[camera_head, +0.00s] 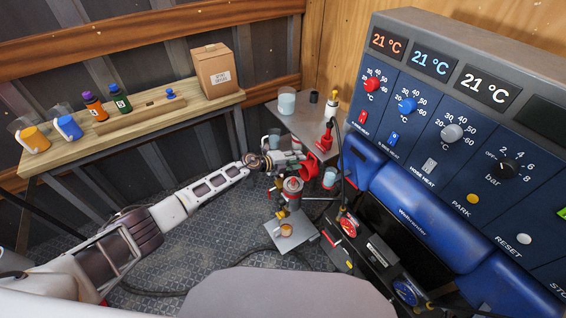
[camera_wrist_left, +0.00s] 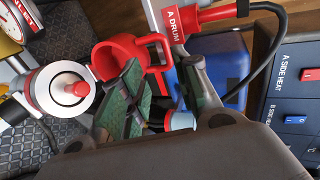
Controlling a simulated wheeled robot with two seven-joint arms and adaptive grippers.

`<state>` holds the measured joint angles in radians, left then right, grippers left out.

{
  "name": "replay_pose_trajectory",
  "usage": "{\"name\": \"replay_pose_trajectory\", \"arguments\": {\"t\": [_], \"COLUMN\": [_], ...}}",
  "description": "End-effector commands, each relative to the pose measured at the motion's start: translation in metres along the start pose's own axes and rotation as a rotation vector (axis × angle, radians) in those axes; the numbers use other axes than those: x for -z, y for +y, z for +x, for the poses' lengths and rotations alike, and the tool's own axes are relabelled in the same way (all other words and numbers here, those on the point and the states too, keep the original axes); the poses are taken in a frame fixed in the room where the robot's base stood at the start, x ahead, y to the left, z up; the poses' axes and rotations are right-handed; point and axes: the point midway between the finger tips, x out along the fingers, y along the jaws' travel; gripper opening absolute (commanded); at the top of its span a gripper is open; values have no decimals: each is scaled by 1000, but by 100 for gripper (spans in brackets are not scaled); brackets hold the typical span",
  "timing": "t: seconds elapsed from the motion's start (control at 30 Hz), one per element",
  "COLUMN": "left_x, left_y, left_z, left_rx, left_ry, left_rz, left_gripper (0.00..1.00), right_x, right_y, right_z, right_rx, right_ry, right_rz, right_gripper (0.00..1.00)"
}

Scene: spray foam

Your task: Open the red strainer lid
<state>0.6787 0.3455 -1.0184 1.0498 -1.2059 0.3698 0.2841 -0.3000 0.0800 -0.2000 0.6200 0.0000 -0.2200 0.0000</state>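A silver strainer-like canister (camera_wrist_left: 48,100) with a red knob lid (camera_wrist_left: 72,90) shows at the left of the left wrist view. In the head view a red-topped silver unit (camera_head: 292,186) stands below my left gripper (camera_head: 300,162). I cannot tell which red part is the strainer lid. My left gripper (camera_wrist_left: 165,95) is open, its fingers apart with nothing clearly held. My right gripper is not in view.
A red A DRUM hose fitting (camera_wrist_left: 200,15) with a black hose is close behind the fingers. A cup (camera_wrist_left: 182,121) sits near the gap. The blue control panel (camera_head: 460,130) stands to the right. A wooden bench (camera_head: 140,125) with bottles and a box stands at left.

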Motion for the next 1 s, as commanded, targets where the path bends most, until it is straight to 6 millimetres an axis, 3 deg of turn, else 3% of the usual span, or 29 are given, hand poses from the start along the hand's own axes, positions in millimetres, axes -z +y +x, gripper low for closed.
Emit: {"name": "replay_pose_trajectory", "arguments": {"t": [1.0], "left_x": [1], "left_y": [1], "left_z": [-66], "left_rx": [-1], "left_ry": [1], "left_rz": [0], "left_gripper": [32], "right_x": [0], "right_y": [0], "right_z": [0], "right_rx": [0], "right_ry": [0], "right_rz": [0], "right_gripper": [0]}}
